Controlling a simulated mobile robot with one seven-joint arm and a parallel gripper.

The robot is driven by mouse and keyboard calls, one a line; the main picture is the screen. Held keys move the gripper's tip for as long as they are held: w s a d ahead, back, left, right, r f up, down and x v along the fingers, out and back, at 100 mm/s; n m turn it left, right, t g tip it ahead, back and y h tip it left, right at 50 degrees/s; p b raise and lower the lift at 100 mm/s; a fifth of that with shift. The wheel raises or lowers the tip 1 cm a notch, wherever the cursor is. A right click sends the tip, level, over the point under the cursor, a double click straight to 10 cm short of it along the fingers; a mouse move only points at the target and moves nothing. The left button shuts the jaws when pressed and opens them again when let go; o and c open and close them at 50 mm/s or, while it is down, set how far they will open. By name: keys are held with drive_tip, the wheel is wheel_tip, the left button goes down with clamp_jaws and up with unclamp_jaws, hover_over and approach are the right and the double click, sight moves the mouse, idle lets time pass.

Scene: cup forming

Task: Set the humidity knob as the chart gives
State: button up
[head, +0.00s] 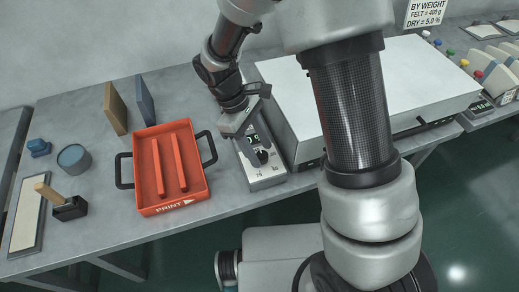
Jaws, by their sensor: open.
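The humidity knob seems to be the dark knob (262,156) on the sloped face of a small grey control box (266,176) at the table's middle. A small display shows partly above it, and its digits are too small to read. Marks beside the knob are also unreadable. My gripper (250,142) is open, pointing down just above and behind the knob, and covers part of the box. I cannot tell whether a finger touches the knob. A white sign (428,12) at the top right reads "BY WEIGHT, FELT = 400 g, DRY = 5.0 %"; its top is cut off.
An orange tray (148,208) marked PRINT, with black handles, stands left of the box. A large pale flat-topped unit (405,82) stands to the right, partly behind my arm. A blue-grey round container (74,159) and a wooden-handled tool (47,190) lie far left.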

drive_tip(key=shift+d+f, duration=0.15)
drive_tip(key=shift+f, duration=0.15)
drive_tip(key=c, duration=1)
drive_tip(key=shift+c, duration=0.2)
